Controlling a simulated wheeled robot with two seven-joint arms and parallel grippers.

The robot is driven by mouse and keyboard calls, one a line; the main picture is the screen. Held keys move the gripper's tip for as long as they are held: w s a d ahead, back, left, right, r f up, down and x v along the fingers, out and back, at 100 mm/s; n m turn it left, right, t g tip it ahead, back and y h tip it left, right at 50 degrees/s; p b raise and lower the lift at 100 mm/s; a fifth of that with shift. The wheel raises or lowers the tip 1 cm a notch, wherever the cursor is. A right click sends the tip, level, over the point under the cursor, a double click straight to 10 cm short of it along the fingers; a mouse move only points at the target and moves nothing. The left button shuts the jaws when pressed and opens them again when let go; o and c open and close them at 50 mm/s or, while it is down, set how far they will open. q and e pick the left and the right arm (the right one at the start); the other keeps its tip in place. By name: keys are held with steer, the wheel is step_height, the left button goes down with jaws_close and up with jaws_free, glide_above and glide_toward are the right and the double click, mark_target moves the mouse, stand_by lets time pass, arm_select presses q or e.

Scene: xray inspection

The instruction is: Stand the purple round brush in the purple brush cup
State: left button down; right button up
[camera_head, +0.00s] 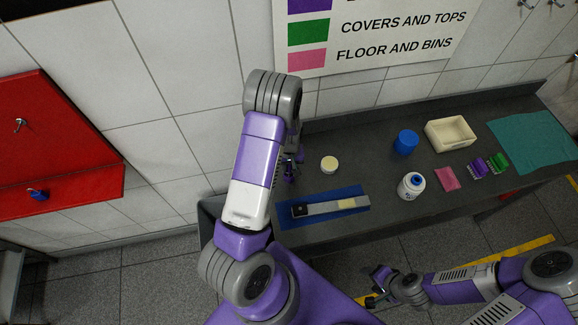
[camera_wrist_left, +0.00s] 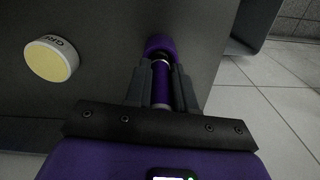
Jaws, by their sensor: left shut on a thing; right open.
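My left gripper (camera_head: 290,172) is at the left end of the bench, largely hidden behind my own arm in the head view. In the left wrist view it (camera_wrist_left: 160,78) is shut on a slim purple shaft, the purple round brush (camera_wrist_left: 162,82). A wider purple rounded part (camera_wrist_left: 160,44) shows just beyond the fingertips, past a pale band. I cannot tell whether it is the brush's end or the purple brush cup, and no separate purple cup is clear in the head view. My right gripper (camera_head: 378,281) is open and empty, in front of the bench.
A cream-topped round tub (camera_head: 329,164) stands close right of my left gripper. On the bench (camera_head: 350,150) are a blue mat (camera_head: 284,217) with a long tool, a blue cup (camera_head: 405,142), a white bottle (camera_head: 411,186), a cream bin (camera_head: 450,134), a pink pad and small brushes.

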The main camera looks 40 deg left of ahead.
arm_select(q)
steer(key=c, duration=0.9)
jaws_free()
steer(key=shift+c, duration=0.2)
steer(key=shift+f, duration=0.25)
steer(key=r, duration=0.7)
steer(key=shift+w+a+r, duration=0.1)
steer(key=shift+w+r, duration=0.1)
steer(key=shift+r, duration=0.15)
steer(key=shift+w, duration=0.1)
